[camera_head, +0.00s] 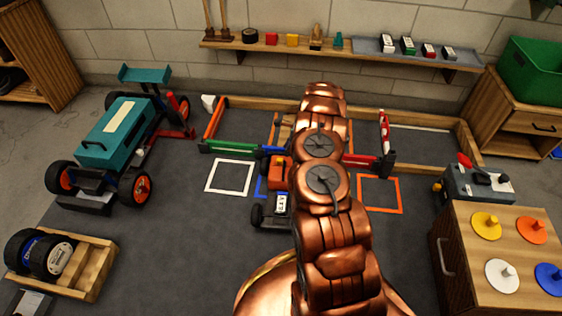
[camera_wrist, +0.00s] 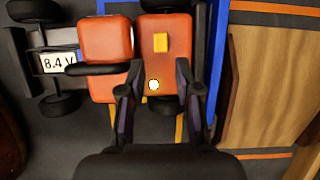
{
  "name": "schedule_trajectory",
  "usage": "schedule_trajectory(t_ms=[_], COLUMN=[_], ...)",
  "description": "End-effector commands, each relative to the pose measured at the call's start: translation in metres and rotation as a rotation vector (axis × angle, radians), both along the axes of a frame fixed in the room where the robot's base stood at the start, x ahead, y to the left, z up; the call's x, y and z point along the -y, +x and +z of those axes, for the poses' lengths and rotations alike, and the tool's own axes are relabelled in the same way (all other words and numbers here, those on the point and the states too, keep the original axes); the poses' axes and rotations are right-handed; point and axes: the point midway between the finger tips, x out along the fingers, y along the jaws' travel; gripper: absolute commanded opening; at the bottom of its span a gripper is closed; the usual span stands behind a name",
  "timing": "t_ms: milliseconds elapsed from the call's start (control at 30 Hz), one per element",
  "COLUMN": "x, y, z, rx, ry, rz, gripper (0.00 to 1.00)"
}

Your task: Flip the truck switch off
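The orange truck (camera_head: 278,183) is on the dark mat in the head view, partly hidden by my copper arm. In the wrist view its orange body (camera_wrist: 107,42) has two blocks, black wheels and an "8.4 V" label (camera_wrist: 58,63) at the left. A small yellow block (camera_wrist: 160,42) sits on the right-hand orange block. A small white round spot (camera_wrist: 154,85) shows lower on that block; I cannot tell which of the two is the switch. My gripper (camera_wrist: 160,65) is open over the right-hand block, fingers apart, with nothing held. The head view does not show the gripper.
A blue frame line and a wooden board (camera_wrist: 270,80) lie right of the truck in the wrist view. In the head view, a teal car (camera_head: 120,130) stands left, a wooden cabinet with colored knobs (camera_head: 455,250) right.

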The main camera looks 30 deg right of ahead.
Motion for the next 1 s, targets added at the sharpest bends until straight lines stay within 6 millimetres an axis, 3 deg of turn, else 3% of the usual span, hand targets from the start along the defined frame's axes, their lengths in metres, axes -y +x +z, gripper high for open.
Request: schedule_trajectory(t_ms=[267, 600, 967, 1000], x=[-0.006, -0.02, -0.023, -0.023], y=[0.005, 0.016, 0.019, 0.019], z=[-0.023, -0.066, -0.07, -0.07], rx=[-0.001, 0.0, 0.001, 0.001], ry=[0.0, -0.001, -0.001, -0.001], rz=[0.0, 0.001, 0.001, 0.001], gripper=[0.33, 0.33, 0.33, 0.29])
